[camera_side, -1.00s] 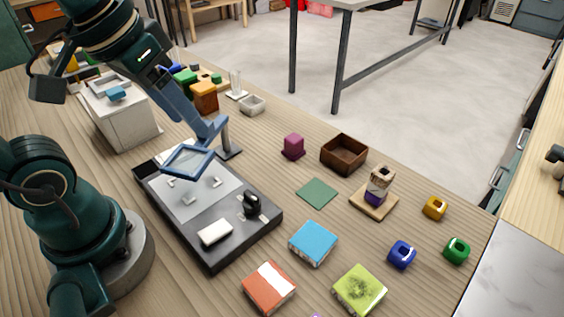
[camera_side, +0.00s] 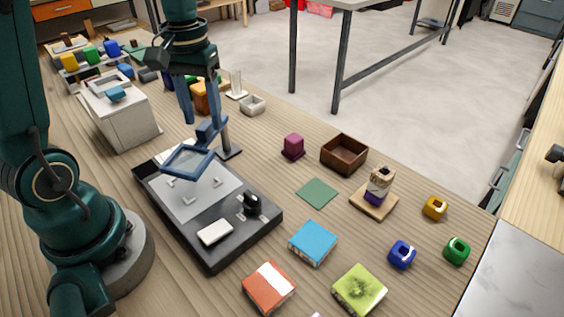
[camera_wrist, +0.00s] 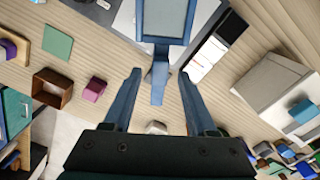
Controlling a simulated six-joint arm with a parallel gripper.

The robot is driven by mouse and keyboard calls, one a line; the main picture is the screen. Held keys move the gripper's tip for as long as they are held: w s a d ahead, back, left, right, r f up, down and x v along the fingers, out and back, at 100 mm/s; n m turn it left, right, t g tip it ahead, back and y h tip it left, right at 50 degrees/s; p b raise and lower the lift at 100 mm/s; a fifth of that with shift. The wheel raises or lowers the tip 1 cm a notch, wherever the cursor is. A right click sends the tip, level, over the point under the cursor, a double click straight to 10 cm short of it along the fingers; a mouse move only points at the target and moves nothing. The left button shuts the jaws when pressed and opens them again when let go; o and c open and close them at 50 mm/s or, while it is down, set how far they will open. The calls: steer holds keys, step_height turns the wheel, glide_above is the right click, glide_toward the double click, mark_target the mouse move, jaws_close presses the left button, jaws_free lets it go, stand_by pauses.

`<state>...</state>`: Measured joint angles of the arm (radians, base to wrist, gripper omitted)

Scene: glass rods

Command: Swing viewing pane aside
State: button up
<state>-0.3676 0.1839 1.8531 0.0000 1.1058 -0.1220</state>
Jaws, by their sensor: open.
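The viewing pane (camera_side: 188,161) is a clear pane in a blue frame, held over the back half of the dark tray (camera_side: 243,240) by a blue arm (camera_side: 207,132) from a grey post (camera_side: 225,138). My gripper (camera_side: 203,122) is open and points down above that arm. In the wrist view, the pane's frame (camera_wrist: 166,18) is at the top. Its blue arm (camera_wrist: 159,82) shows between my open fingers (camera_wrist: 159,76), with gaps on both sides. I cannot tell how far the fingertips are above it.
A white box (camera_side: 123,118) stands left of the post. An orange block (camera_side: 205,97) and a small grey bin (camera_side: 252,105) are behind it. A magenta block (camera_side: 293,147) and a brown open box (camera_side: 344,154) stand to the right. Blocks surround the tray's front right.

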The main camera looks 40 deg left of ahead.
steer(key=shift+f, duration=0.8)
jaws_close()
stand_by(0.9)
